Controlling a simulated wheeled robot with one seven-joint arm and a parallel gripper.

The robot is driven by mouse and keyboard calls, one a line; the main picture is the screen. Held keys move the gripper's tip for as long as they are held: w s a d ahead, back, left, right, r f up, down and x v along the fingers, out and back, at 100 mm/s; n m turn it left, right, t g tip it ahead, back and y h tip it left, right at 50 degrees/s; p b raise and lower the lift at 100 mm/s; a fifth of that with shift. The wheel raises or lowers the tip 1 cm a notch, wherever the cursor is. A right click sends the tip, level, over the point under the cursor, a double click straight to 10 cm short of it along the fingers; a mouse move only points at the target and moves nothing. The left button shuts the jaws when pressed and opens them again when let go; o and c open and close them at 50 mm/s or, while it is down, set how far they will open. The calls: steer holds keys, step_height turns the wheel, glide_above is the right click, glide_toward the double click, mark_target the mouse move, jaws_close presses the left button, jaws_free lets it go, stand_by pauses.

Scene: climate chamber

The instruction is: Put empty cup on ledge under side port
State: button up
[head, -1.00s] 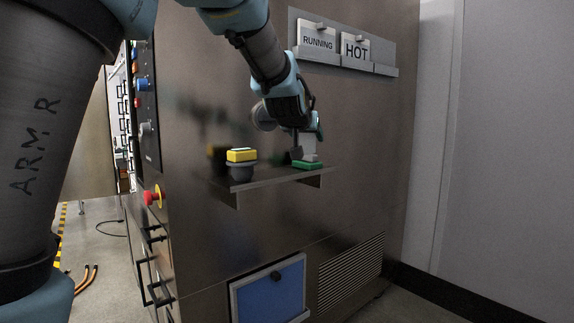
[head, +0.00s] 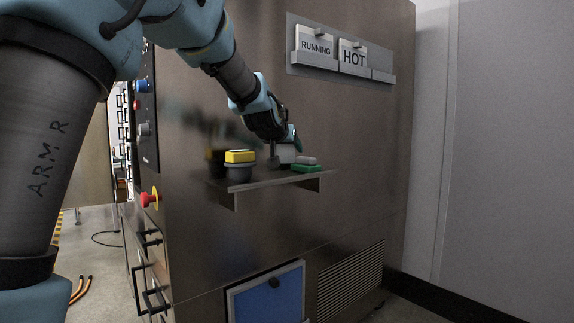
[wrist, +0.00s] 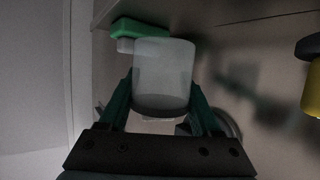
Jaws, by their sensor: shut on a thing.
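My gripper (head: 287,138) is shut on a pale grey-white cup (head: 284,154), which hangs just at the ledge (head: 265,182) on the steel chamber wall. In the wrist view the cup (wrist: 163,75) sits between the two green fingers of my gripper (wrist: 162,98). I cannot tell whether its base touches the ledge. In the head view the cup is partly hidden by my gripper. The side port is not clearly visible in the head view; a round rim behind my right finger shows in the wrist view (wrist: 230,122).
Bare ledge lies between. A red knob (head: 146,199) sticks out at the corner.

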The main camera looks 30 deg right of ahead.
mark_target(282, 154)
steer(key=shift+w+f+b, duration=0.15)
steer(key=shift+f+b, duration=0.2)
steer(key=shift+f, duration=1.65)
steer(key=o, duration=1.4)
steer(key=shift+f, duration=0.1)
steer(key=shift+r, duration=0.2)
steer(key=p+v, duration=0.2)
steer(key=v, duration=0.9)
steer(key=shift+r, duration=0.15)
steer(key=shift+s+a, duration=0.3)
steer(key=shift+a, duration=0.05)
